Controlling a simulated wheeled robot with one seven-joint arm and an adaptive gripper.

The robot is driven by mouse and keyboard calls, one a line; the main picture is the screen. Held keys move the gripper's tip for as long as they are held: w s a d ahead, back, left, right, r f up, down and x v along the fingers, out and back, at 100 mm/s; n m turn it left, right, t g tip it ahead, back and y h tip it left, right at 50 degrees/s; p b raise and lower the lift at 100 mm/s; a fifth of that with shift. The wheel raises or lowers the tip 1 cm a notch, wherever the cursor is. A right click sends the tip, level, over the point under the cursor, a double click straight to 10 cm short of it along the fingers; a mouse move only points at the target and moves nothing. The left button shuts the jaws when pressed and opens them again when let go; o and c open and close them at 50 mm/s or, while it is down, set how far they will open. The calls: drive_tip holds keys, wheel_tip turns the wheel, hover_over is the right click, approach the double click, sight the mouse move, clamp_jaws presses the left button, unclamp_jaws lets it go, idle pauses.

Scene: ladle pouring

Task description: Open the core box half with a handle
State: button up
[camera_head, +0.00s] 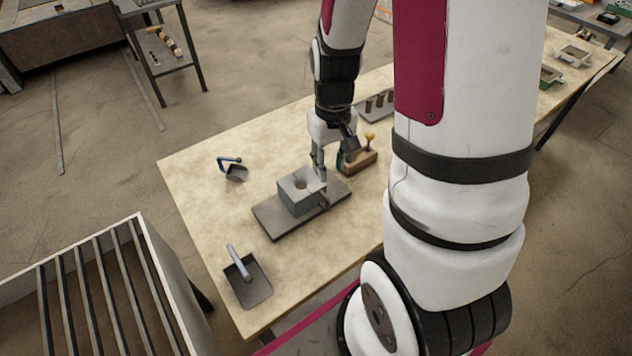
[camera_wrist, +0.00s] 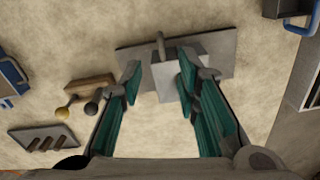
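The grey block-shaped core box (camera_head: 297,190) stands on a flat dark-grey plate (camera_head: 275,224) on the table, with a round hole in its top. In the wrist view, the core box (camera_wrist: 178,76) lies between and partly behind my fingers. A short grey handle (camera_wrist: 160,44) sticks out at its far edge in that view. My gripper (camera_wrist: 158,78) has its teal-padded fingers spread apart, with nothing held between them. In the head view my gripper (camera_head: 324,160) points down at the right side of the box. Whether a finger touches the box cannot be told.
A wooden block with a yellow knob (camera_head: 360,160) stands close to the right of my gripper. Behind it is a rack with brown cylinders (camera_head: 379,103).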

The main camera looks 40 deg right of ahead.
sight(328, 198)
wheel_tip(328, 198, down, 14)
drive_tip(key=shift+r, duration=0.1)
idle(0.5)
